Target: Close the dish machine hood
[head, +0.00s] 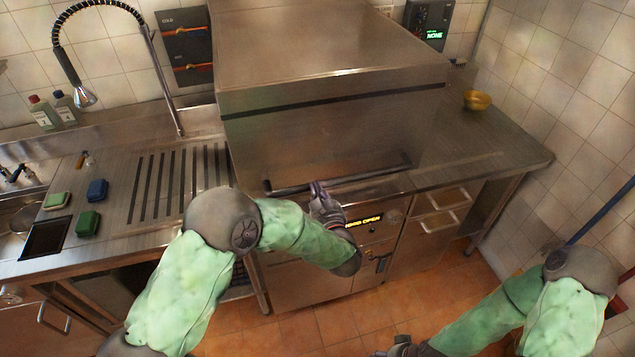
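The dish machine hood (320,130) is a large steel box at the centre of the head view. It is low over the machine, and any gap at its lower edge is hard to see. A dark bar handle (380,175) runs along its lower front. The display (364,220) below it appears to read "HOOD OPEN". My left gripper (319,188) is at the handle, its fingertips overlapping the bar in the picture; whether they grip it is unclear. My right gripper (392,352) is low at the bottom edge, partly cut off, away from the machine.
A ribbed steel drainboard (185,185) with a spray tap (85,97) lies left, with green and blue sponges (97,190) and bottles (42,113) nearby. A steel counter (490,145) on the right holds a yellow bowl (478,100). Tiled floor (440,300) is open in front.

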